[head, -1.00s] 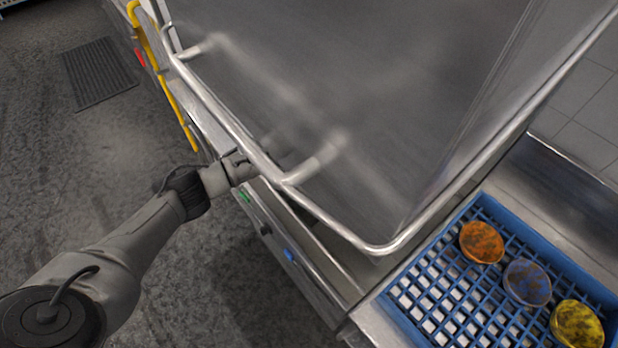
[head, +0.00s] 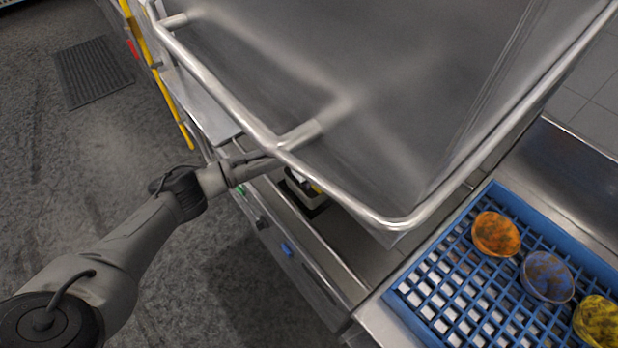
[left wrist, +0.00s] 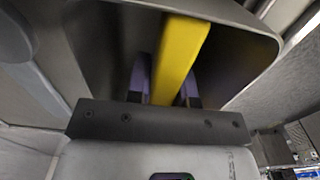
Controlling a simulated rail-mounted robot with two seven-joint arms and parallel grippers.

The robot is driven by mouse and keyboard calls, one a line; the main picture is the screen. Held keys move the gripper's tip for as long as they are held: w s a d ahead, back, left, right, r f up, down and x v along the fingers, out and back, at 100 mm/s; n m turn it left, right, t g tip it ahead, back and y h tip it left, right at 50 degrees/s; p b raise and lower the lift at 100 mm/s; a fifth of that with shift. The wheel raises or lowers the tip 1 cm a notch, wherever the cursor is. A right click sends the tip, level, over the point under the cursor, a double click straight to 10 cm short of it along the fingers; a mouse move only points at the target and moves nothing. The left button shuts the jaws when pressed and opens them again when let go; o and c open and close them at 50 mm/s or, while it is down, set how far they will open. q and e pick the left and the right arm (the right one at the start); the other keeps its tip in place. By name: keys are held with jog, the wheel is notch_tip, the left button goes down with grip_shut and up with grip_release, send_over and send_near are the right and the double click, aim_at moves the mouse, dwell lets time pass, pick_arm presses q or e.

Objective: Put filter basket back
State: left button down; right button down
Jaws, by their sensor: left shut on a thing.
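The filter basket (head: 303,198) shows in the head view as a small grey and dark container with a bit of yellow, below the hood's rail and partly hidden by it. My left gripper (head: 262,161) reaches in under the rail beside it; its fingertips are hidden there. In the left wrist view, the gripper (left wrist: 165,88) is shut on a yellow bar (left wrist: 183,55), the basket's handle, with the basket's grey wall (left wrist: 245,38) around it. The seat for the basket is not clearly visible. My right gripper is out of view.
The large steel dishwasher hood (head: 330,60) and its tubular rail (head: 225,95) hang close above my left gripper. A blue rack (head: 440,255) with orange, blue and yellow bowls stands at lower right. Open floor lies left, with a dark grate (head: 92,72).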

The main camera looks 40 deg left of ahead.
aim_at(309, 194)
pick_arm(q)
notch_tip(309, 194, down, 5)
jog(key=shift+b, duration=0.35)
jog(key=shift+f+b, duration=0.3)
jog(key=shift+f, duration=1.05)
jog(key=c, duration=1.1)
grip_release()
jog(key=shift+o, duration=0.9)
jog(key=shift+f, duration=0.1)
notch_tip(309, 194, up, 14)
jog(key=shift+f+p, duration=0.1)
jog(key=shift+p, duration=1.1)
